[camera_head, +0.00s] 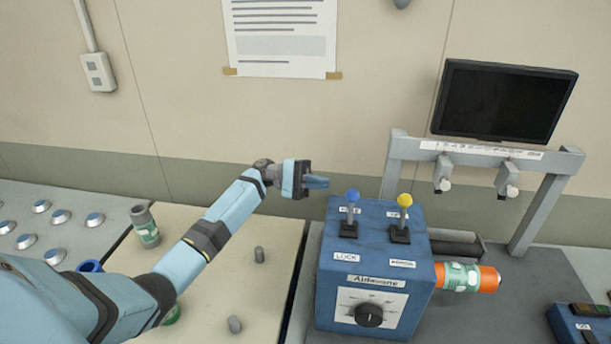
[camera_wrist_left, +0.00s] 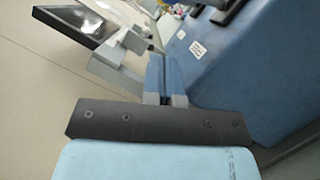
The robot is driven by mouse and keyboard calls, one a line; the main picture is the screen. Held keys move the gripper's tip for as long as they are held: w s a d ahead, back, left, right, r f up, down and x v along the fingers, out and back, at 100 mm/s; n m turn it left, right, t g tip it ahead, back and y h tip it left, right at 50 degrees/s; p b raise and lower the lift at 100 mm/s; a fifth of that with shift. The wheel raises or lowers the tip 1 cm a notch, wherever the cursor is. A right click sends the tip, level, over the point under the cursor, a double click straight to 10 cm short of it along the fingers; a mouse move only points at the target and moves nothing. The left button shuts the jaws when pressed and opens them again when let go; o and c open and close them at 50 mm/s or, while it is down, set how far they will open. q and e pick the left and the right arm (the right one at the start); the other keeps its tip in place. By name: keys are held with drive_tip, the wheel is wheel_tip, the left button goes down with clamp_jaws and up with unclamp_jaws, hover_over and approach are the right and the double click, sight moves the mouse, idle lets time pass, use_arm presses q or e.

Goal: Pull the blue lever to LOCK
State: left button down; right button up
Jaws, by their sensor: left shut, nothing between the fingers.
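The blue-knobbed lever (camera_head: 352,196) stands roughly upright on top of the blue control box (camera_head: 338,290), at its left side. A LOCK label (camera_head: 346,257) is on the box in front of this lever. My left gripper (camera_head: 318,182) is shut and empty, a little left of the blue knob and apart from it in the picture. In the left wrist view the closed fingers (camera_wrist_left: 164,78) show beside the blue box (camera_wrist_left: 235,75); I cannot make out the blue lever clearly there. My right gripper is not in view.
A yellow-knobbed lever (camera_head: 404,201) stands right of the blue one. A dial (camera_head: 369,314) is on the box front. An orange-ended roll (camera_head: 478,278) sticks out at the right. A grey frame (camera_head: 545,215) and dark monitor (camera_head: 503,101) stand behind.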

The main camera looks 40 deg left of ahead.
sight(351, 207)
use_arm(q)
drive_tip(key=d, duration=0.1)
drive_tip(key=d+r+p, duration=0.1)
drive_tip(key=d, duration=0.1)
drive_tip(key=shift+w+d, duration=0.15)
drive_tip(key=shift+d, duration=0.15)
drive_tip(key=shift+s+d+r+p, duration=0.4)
drive_tip(key=shift+s+d+p, duration=0.2)
drive_tip(key=shift+s+d, duration=0.15)
drive_tip(key=shift+s+d+r, duration=0.1)
drive_tip(key=shift+s+d, duration=0.2)
drive_tip(key=shift+d, duration=0.2)
drive_tip(key=shift+s+m, duration=0.1)
drive_tip(key=shift+m, duration=0.2)
drive_tip(key=shift+r, duration=0.15)
